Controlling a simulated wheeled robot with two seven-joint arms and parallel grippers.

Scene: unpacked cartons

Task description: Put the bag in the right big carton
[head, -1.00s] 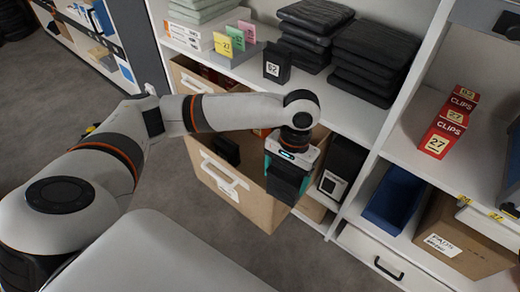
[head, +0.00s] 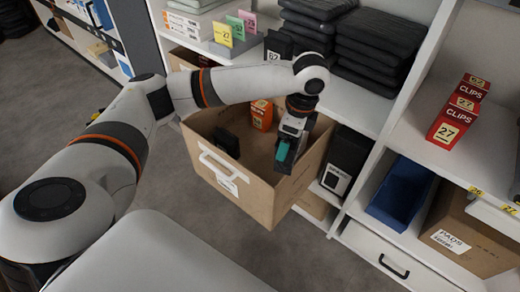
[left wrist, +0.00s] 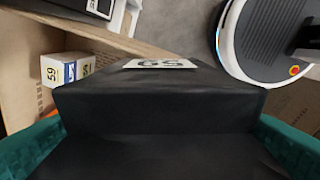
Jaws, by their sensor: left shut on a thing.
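My left gripper (head: 286,148) points down over the right part of the open brown carton (head: 238,192) in the head view. Its teal fingers are shut on a black bag (left wrist: 160,110), which fills the middle of the left wrist view and has a white label on top. In the head view the bag is mostly hidden behind the gripper and carton wall. I cannot tell whether it touches the carton floor. A black item (head: 227,141) and an orange box (head: 262,114) are inside this carton. My right gripper is not in view.
Another brown carton (head: 182,60) shows partly behind, at the left. A black box with a label (head: 345,158) stands right of the front carton, near the shelf unit. A blue bin (head: 400,193) and red clips boxes (head: 458,112) are on the shelves to the right.

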